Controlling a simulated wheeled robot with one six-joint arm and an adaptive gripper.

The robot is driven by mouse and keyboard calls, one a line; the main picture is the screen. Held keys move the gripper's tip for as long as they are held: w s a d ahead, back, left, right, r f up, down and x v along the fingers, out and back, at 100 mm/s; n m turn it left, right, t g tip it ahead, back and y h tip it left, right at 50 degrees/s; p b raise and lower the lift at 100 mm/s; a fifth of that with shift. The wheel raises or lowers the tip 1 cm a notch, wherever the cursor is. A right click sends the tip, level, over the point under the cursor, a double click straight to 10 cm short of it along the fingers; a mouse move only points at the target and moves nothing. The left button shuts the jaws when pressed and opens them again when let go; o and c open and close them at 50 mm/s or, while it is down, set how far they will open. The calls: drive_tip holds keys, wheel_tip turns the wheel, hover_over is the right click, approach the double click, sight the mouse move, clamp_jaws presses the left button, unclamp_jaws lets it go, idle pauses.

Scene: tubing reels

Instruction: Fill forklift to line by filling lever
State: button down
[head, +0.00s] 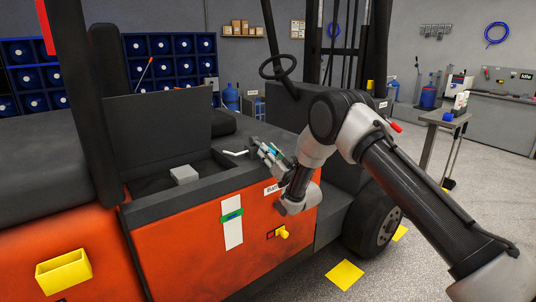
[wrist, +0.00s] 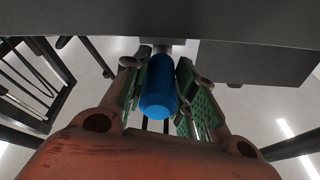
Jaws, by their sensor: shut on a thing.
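The orange forklift (head: 190,235) stands with a raised black cover and an open compartment. A white strip (head: 233,235) with a green band (head: 232,216) is on its side panel. My gripper (head: 266,152) is at the compartment's right rim. In the wrist view my gripper (wrist: 158,72) has its green-padded fingers on both sides of a blue cylindrical handle (wrist: 158,95), shut on it. A short grey stem joins the handle to a dark surface above. I take the handle for the filling lever; the head view mostly hides it behind the fingers.
A white bent piece (head: 235,153) lies on the rim, and a grey block (head: 184,174) is in the compartment. A yellow valve (head: 282,232) sticks out below my gripper. A yellow bin (head: 63,270) is at lower left. A small table (head: 450,120) stands right.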

wheel_tip(320, 180, up, 4)
drive_tip(key=g+h, duration=0.2)
drive_tip(key=g, duration=0.1)
drive_tip(key=shift+f, duration=0.1)
drive_tip(key=shift+w+a+r+g+h, duration=0.1)
drive_tip(key=shift+w+r+g+h, duration=0.05)
drive_tip(key=shift+r+g+h, duration=0.45)
drive_tip(key=shift+w+a+r+g+h, duration=0.1)
drive_tip(key=shift+r+g+h, duration=0.45)
drive_tip(key=shift+g+h, duration=0.05)
drive_tip(key=c, duration=1.1)
unclamp_jaws()
drive_tip(key=shift+c, duration=0.2)
drive_tip(key=v, duration=1.2)
drive_tip(key=shift+w+r, duration=0.1)
